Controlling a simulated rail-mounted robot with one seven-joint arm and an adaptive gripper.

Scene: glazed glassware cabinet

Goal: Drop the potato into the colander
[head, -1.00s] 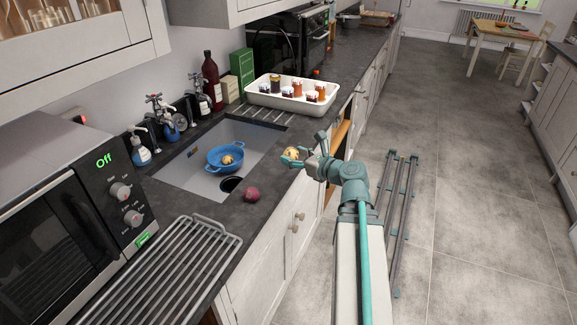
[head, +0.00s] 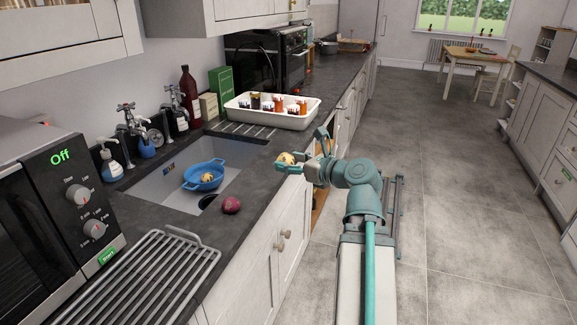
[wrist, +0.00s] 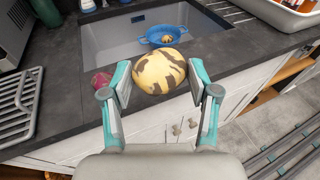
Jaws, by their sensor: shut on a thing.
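My gripper (head: 291,163) is shut on a potato (head: 285,158), yellow with brown patches. It holds the potato in front of the counter edge, to the right of the sink. In the wrist view the potato (wrist: 159,72) sits between the two fingers of my gripper (wrist: 159,82). The blue colander (head: 194,184) stands in the sink (head: 165,193), apart from the held potato. A similar yellowish item (head: 206,177) lies inside the colander. In the wrist view the colander (wrist: 180,38) shows beyond the held potato.
A red round vegetable (head: 231,205) lies on the counter by the sink's front edge. A white tray (head: 270,119) with several jars stands beyond the sink. Soap bottles and a tap (head: 127,117) line the back. A wire rack (head: 150,280) and microwave are at near left.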

